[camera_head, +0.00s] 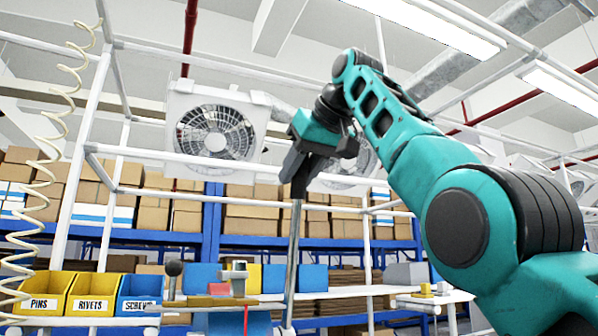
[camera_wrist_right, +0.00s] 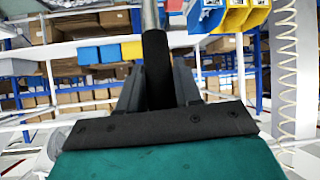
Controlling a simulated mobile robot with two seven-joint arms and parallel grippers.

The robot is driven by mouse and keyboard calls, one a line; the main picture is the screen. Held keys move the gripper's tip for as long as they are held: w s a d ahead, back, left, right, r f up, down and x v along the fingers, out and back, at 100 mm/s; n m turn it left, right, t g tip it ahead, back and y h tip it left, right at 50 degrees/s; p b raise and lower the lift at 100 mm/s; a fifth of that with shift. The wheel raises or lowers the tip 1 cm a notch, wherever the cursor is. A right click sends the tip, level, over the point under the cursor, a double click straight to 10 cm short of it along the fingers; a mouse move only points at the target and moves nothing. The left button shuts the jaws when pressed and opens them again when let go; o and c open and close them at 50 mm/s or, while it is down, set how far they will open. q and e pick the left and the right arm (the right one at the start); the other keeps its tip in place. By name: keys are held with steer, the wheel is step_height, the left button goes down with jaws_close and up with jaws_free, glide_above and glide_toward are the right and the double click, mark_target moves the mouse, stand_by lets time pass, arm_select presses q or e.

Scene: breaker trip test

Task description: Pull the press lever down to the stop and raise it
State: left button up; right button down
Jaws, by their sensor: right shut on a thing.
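The press lever (camera_head: 294,250) is a long grey metal rod. It stands nearly upright in the middle of the head view, and its lower end runs to the bottom edge of the picture. My right gripper (camera_head: 299,180) is shut on its upper end, with the arm reaching in from the right. In the right wrist view the lever's black grip (camera_wrist_right: 157,70) sits between the dark fingers of my right gripper (camera_wrist_right: 158,85), and the bare rod runs on beyond it. The lever's pivot and the press body cannot be made out. My left gripper is not in view.
Yellow and blue bins (camera_head: 88,293) labelled pins, rivets and screws stand at the lower left. A small grey device (camera_head: 236,277) stands on the bench left of the lever. White frame tubes (camera_head: 160,192) cross behind the arm. Shelves with cardboard boxes (camera_head: 250,215) are farther back.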

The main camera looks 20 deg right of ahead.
stand_by(0.4)
steer(key=c, duration=0.8)
jaws_free()
steer(key=shift+c, duration=0.2)
